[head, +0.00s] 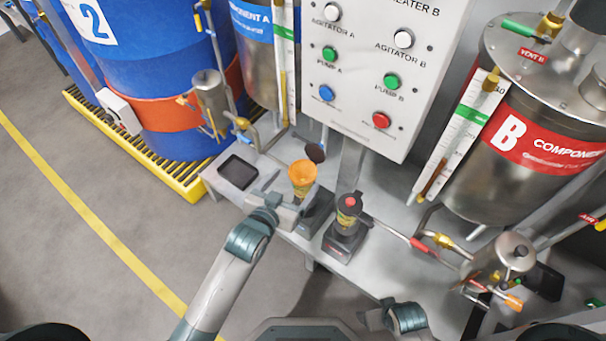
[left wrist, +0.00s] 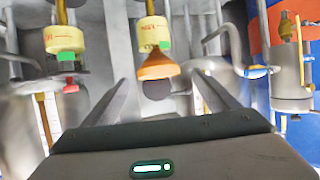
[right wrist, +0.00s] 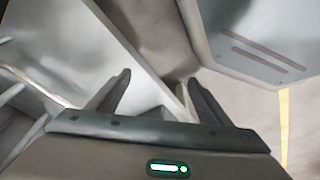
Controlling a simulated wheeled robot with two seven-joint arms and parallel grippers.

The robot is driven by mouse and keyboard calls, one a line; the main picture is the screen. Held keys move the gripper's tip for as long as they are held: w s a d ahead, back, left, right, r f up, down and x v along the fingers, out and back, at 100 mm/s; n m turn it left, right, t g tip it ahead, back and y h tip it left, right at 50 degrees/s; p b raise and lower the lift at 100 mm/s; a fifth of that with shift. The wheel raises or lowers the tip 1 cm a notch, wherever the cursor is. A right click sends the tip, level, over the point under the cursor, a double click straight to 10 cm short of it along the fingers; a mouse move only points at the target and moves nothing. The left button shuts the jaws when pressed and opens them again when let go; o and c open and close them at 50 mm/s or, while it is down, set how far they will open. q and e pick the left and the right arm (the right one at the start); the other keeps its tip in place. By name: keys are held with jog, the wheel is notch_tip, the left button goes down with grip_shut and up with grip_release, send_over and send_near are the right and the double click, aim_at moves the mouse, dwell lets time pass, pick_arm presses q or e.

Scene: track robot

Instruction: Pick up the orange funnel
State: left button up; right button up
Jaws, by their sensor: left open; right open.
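The orange funnel (head: 301,172) sits mouth up on a yellow-labelled container (head: 299,190) above a dark stand on the grey bench. In the left wrist view, which looks upside down, the funnel (left wrist: 157,67) shows between the open fingers. My left gripper (head: 287,208) is open and empty, just in front of the funnel and container. It partly hides the container and stand; I cannot tell whether it touches them. My right gripper (right wrist: 159,78) is open and empty, low at the front right, away from the funnel; mostly its wrist shows in the head view.
A red-topped container (head: 348,206) on a dark scale (head: 343,243) stands right of the funnel. A dark tray (head: 238,172) lies left. The control panel (head: 375,70) rises behind, a dark round disc (head: 315,152) beside the funnel. Steel tank B (head: 530,120) stands right.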

aim_at(305, 171)
pick_arm(q)
jog(key=shift+w+d, duration=0.1)
jog(key=shift+w, duration=0.1)
pick_arm(e)
jog(key=shift+r, duration=0.1)
pick_arm(q)
jog(key=x, duration=0.4)
jog(key=shift+s+f, duration=0.2)
jog(key=shift+f, duration=0.15)
jog(key=shift+w+d+f, duration=0.25)
jog(key=shift+w+d, duration=0.05)
jog(key=shift+w, duration=0.2)
pick_arm(e)
jog(key=shift+w+r, duration=0.35)
jog(key=shift+r, duration=0.25)
jog(key=shift+s+f, duration=0.1)
jog(key=shift+s, duration=0.05)
pick_arm(q)
jog(key=shift+c, duration=0.9)
jog(key=c, duration=1)
jog(key=shift+r, duration=0.15)
